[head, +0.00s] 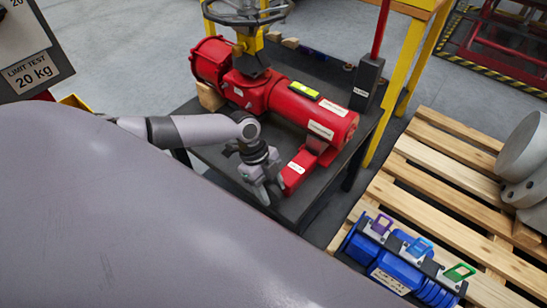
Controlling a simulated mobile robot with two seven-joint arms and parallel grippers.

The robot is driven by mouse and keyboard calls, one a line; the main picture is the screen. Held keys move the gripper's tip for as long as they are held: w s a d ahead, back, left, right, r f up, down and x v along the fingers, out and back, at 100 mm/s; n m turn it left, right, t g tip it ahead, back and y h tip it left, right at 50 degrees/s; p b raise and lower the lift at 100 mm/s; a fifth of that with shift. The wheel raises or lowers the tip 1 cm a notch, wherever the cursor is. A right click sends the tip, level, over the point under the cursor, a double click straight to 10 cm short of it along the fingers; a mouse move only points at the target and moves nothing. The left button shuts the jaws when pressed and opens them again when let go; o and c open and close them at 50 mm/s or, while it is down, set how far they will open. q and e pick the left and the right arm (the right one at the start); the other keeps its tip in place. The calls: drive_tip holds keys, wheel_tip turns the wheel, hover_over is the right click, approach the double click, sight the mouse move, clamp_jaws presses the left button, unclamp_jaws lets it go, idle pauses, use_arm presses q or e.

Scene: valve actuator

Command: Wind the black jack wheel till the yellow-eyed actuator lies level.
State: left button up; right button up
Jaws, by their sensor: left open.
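The red actuator (275,98) lies on a dark bench, with a small yellow vial-like eye (305,90) on its top. I cannot tell from this angle whether it lies level. A dark spoked handwheel (247,10) stands above it on a yellow bracket, cut by the top edge of the view. I cannot tell whether this is the jack wheel; no other black wheel shows clearly. My left gripper (268,193) is open and points down at the bench's front edge, just left of a red labelled block (301,170) under the actuator. Contact there is unclear. My right gripper is out of view.
A black box with a red upright rod (366,84) stands at the bench's right end. A wooden block (209,96) sits under the actuator's left end. A pallet (435,170) at right holds a blue unit (400,267) with coloured tags. A 20 kg sign (34,73) stands left.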

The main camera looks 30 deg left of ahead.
use_arm(q)
drive_tip(key=shift+x, duration=1.1)
clamp_jaws()
